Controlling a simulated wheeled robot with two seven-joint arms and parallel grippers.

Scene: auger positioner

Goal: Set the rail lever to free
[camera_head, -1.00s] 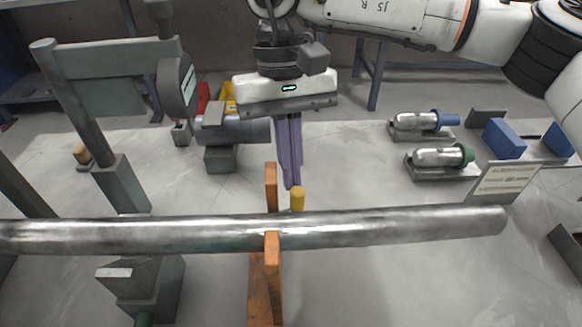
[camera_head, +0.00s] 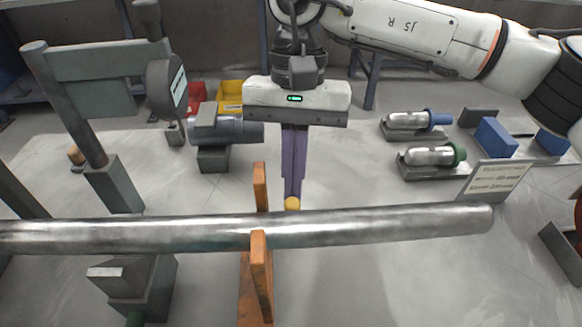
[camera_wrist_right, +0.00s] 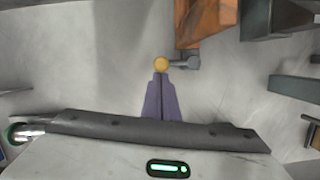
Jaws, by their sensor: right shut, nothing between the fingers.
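The lever shows as a yellow knob (camera_head: 292,203) just behind the long steel tube, right of the orange rail support (camera_head: 260,190). In the right wrist view the knob (camera_wrist_right: 161,64) sits at the end of a short grey arm (camera_wrist_right: 185,62) reaching left from beside the orange support (camera_wrist_right: 205,20). My right gripper (camera_head: 292,194) is shut and empty, fingers pointing down at the knob. In the wrist view its tips (camera_wrist_right: 161,76) meet the knob's near edge; I cannot tell if they touch. The lever's base is hidden behind the tube in the head view. My left gripper is not in view.
The steel tube (camera_head: 380,225) crosses the front. A grey post with a dial (camera_head: 165,88) stands left. A grey motor-like unit (camera_head: 225,130) is left of my gripper. Two silver cylinders (camera_head: 410,120) and a sign plate (camera_head: 495,180) are right. Floor between is clear.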

